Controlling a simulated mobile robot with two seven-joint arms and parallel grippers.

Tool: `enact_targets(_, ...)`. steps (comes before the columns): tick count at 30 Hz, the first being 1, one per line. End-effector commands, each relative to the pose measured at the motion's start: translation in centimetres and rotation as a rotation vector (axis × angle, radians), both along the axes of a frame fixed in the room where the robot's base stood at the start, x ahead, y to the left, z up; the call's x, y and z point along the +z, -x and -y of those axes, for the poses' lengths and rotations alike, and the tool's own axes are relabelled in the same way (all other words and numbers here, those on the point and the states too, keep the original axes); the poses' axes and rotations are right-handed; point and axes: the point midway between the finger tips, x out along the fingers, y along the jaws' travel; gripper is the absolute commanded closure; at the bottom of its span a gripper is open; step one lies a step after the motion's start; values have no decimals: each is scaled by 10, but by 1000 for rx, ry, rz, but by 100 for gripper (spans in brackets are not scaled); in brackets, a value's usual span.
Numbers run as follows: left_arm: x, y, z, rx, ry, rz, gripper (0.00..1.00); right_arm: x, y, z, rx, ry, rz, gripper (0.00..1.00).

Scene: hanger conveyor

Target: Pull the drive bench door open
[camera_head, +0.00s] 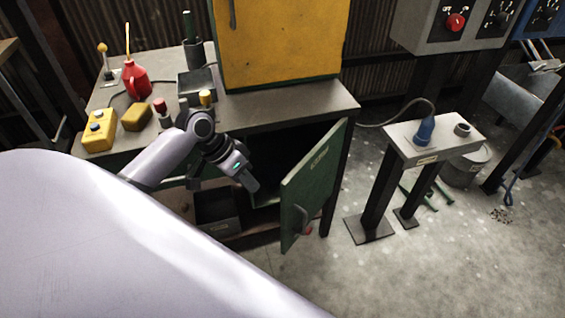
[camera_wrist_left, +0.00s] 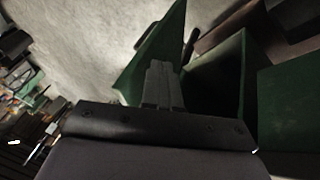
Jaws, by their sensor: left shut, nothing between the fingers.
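The drive bench (camera_head: 285,103) has a grey top and a dark cabinet below. Its green door (camera_head: 314,182) stands swung outward, with a dark handle on its outer face, and the cabinet inside is visible. My left gripper (camera_head: 249,183) is in front of the opening, on the inner side of the door. Its fingers are shut and empty. In the left wrist view the shut fingers (camera_wrist_left: 160,85) point toward the green door (camera_wrist_left: 152,50), and I cannot tell whether they touch it. My right gripper is not in view.
A yellow cabinet (camera_head: 280,40), a red oil can (camera_head: 135,80) and a yellow button box (camera_head: 99,130) stand on the bench top. A grey pedestal (camera_head: 434,141) with a blue plug stands to the right of the door. Concrete floor between them is clear.

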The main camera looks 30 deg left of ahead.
Motion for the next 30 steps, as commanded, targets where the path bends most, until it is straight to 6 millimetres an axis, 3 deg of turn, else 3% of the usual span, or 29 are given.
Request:
enact_targets(1,16,-16,-16,23,28,16,100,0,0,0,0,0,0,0)
enact_targets(6,52,-42,-44,69,122,57,100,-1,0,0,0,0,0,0)
enact_targets(10,61,-49,-49,80,150,71,100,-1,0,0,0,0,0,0)
enact_targets(16,41,-58,-36,80,155,70,100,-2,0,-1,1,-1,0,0)
enact_targets(27,-21,-85,2,79,153,69,100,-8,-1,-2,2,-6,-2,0)
enact_targets(30,-16,-82,20,75,152,72,100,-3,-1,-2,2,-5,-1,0)
